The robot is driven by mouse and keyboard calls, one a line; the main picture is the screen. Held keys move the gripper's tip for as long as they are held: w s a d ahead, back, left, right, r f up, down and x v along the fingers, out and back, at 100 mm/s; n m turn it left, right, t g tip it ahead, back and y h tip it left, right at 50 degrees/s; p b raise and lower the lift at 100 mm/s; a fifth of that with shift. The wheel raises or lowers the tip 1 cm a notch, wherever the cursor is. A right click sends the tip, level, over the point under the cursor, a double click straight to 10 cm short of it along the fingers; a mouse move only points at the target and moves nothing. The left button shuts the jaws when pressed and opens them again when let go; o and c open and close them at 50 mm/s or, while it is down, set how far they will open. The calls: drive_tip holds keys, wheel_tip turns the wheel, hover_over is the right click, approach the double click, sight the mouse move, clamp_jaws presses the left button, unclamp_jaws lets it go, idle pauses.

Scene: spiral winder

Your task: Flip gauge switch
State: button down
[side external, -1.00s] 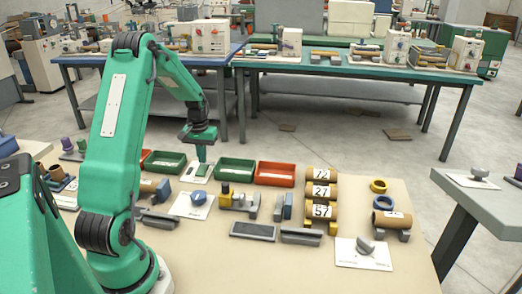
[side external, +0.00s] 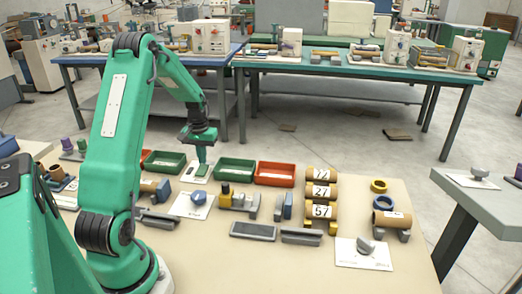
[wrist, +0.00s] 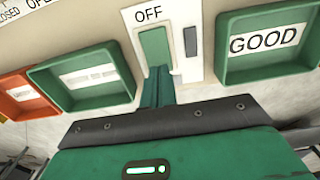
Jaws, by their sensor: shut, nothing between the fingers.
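The gauge switch is a green rocker (wrist: 155,47) on a white plate with the word OFF at its top in the wrist view. In the side external view its small plate (side external: 193,175) lies on the bench among the bins. My gripper (wrist: 159,72) is shut and empty, with its green fingertips over the near end of the rocker. In the side external view my gripper (side external: 201,160) points down at the switch. I cannot tell whether the tips touch it. The fingertips hide part of the rocker's near end.
A green bin (wrist: 222,72) labelled GOOD stands right of the switch in the wrist view; another green bin (wrist: 62,100) and an orange bin (wrist: 12,108) are left. A blue knob (side external: 198,198) sits in front of the switch. Bare bench lies at the front right.

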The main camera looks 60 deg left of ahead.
sight(205, 166)
drive_tip(key=shift+f, duration=0.8)
idle(0.6)
drive_tip(key=shift+r, duration=3.55)
drive_tip(key=shift+d, duration=0.1)
drive_tip(key=d+r+m+t+y, duration=0.1)
drive_tip(key=d+r+m, duration=0.1)
drive_tip(key=d+r, duration=0.55)
drive_tip(key=d+r+m+t, duration=0.15)
drive_tip(key=d+r, duration=0.35)
drive_tip(key=d, duration=0.6)
drive_tip(key=s+d+r+m+t, duration=0.1)
drive_tip(key=s+d+m, duration=0.1)
drive_tip(key=s+d, duration=0.3)
drive_tip(key=s+d+r+m+t+h, duration=0.1)
drive_tip(key=s+d+r+m+t, duration=0.1)
drive_tip(key=s+d, duration=0.4)
drive_tip(key=d+m, duration=0.1)
drive_tip(key=d, duration=0.3)
drive_tip(key=shift+s+d+r, duration=0.2)
drive_tip(key=shift+s, duration=0.1)
